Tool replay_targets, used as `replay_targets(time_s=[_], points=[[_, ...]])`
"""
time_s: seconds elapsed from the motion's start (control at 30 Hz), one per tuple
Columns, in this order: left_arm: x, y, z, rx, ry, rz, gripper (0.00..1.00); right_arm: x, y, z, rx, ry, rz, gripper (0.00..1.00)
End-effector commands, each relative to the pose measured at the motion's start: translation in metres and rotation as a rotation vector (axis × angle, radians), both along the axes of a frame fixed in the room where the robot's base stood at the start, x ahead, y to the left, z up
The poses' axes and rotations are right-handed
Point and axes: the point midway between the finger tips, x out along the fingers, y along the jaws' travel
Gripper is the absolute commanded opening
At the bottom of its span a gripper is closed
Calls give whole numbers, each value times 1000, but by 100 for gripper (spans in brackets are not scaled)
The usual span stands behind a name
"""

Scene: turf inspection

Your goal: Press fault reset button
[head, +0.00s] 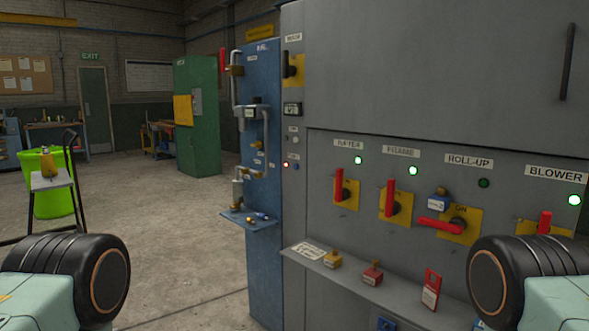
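A grey control cabinet (400,70) stands at the right. On its narrow left column are a small blue button (296,167), a small red light (285,164) beside it, and a pale round button or lamp (295,139) above. Their labels are too small to read, so I cannot tell which one is the fault reset button. A small dark display (292,109) sits higher, under a black rotary handle on a yellow plate (293,69). Parts of my two arms show at the lower corners, apart from the cabinet. Neither gripper is in view.
The ROLL-UP red handle (436,226) lies sideways with its lamp (484,183) dark; the other visible handles are upright with green lamps lit. A ledge (345,273) with padlocks and tags juts out below. A blue panel (262,190) stands left. Floor at left is open.

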Motion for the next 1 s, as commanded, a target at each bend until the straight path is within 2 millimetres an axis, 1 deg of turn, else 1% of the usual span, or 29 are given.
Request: replay_targets(time_s=[0.03,0.4,0.47,1.0], points=[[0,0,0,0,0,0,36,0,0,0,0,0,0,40],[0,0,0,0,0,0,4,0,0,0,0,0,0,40],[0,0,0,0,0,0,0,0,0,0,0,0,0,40],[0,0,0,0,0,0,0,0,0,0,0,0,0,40]])
